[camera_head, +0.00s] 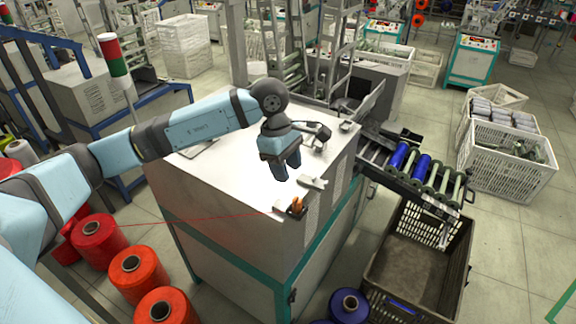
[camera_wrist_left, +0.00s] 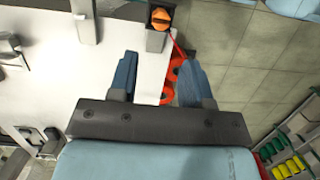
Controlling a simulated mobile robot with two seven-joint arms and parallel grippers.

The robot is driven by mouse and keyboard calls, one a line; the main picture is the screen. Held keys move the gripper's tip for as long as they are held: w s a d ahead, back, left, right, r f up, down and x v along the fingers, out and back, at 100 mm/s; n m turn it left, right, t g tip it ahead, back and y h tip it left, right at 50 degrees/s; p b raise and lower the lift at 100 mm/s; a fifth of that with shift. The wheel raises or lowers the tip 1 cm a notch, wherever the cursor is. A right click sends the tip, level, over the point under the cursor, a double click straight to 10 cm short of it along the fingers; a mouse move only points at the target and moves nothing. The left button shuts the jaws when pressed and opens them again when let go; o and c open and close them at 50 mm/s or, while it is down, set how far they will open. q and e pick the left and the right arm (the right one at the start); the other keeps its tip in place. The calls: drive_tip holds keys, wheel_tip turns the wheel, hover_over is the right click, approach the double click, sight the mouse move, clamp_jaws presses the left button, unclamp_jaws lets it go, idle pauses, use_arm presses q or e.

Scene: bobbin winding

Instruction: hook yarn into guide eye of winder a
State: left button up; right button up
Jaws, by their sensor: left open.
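The winder (camera_head: 215,195) is a pale cabinet with a white top and teal trim; its top also shows in the left wrist view (camera_wrist_left: 50,75). A thin red yarn (camera_head: 190,219) runs from the red spools at left to an orange part (camera_head: 297,204) at the top's front corner. That orange part (camera_wrist_left: 160,19) and a short stretch of yarn (camera_wrist_left: 180,48) show in the left wrist view. My left gripper (camera_head: 283,176) is open and empty above the top, behind the orange part. A small light bracket (camera_head: 313,182) sits beside it; I cannot make out the guide eye. My right gripper is out of view.
Red and orange spools (camera_head: 137,272) stand on the floor at left. A roller rack (camera_head: 420,172) with blue bobbins adjoins the winder at right, above an empty dark crate (camera_head: 418,265). A grey arm-like fitting (camera_head: 316,131) stands on the top behind my gripper.

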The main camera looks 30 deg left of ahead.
sight(295, 199)
use_arm(q)
drive_tip(key=b+x, duration=0.3)
drive_tip(key=x, duration=0.4)
drive_tip(key=shift+f+b, duration=0.15)
drive_tip(key=shift+b, duration=0.25)
drive_tip(key=shift+b+x, duration=0.7)
drive_tip(key=shift+x, duration=0.05)
drive_tip(key=shift+d, duration=0.1)
drive_tip(key=c, duration=0.7)
drive_tip(key=shift+c, duration=0.2)
drive_tip(key=shift+d+p+v, duration=0.2)
drive_tip(key=shift+p+v, duration=0.05)
drive_tip(key=shift+v, duration=0.5)
drive_tip(key=shift+d+p+v, duration=0.15)
drive_tip(key=shift+p+v, duration=0.1)
drive_tip(key=shift+v, duration=0.5)
drive_tip(key=shift+d+p+v, duration=0.2)
drive_tip(key=shift+p+v, duration=0.05)
drive_tip(key=shift+v, duration=0.5)
